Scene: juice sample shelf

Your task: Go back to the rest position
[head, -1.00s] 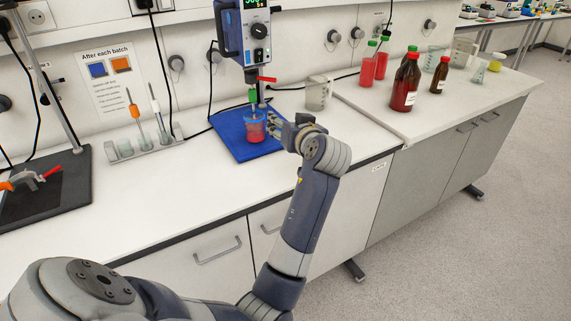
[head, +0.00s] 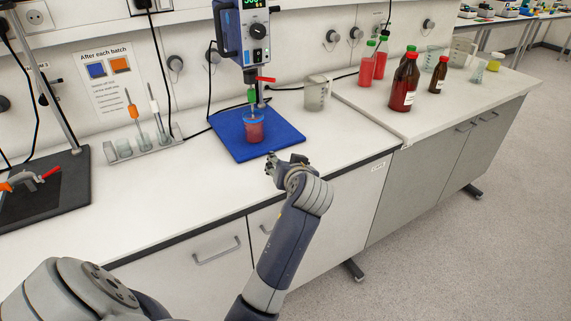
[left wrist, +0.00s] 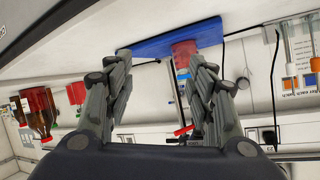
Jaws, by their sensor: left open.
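My left gripper (head: 285,160) is over the front part of the bench, just in front of the blue mat (head: 287,137). In the left wrist view its two fingers (left wrist: 160,88) stand apart with nothing between them. A beaker of red liquid (head: 254,128) stands on the blue mat, apart from the gripper. It also shows in the left wrist view (left wrist: 184,50), partly behind a finger. A stirrer (head: 245,35) with a digital display stands above the beaker, its shaft reaching down to it. My right gripper is in no view.
A rack (head: 150,150) with brushes stands at the left. A stand base (head: 50,190) with a clamp is at the far left. A clear jug (head: 317,94), red bottles (head: 367,65) and brown bottles (head: 404,84) are at the right. The front bench strip is mostly clear.

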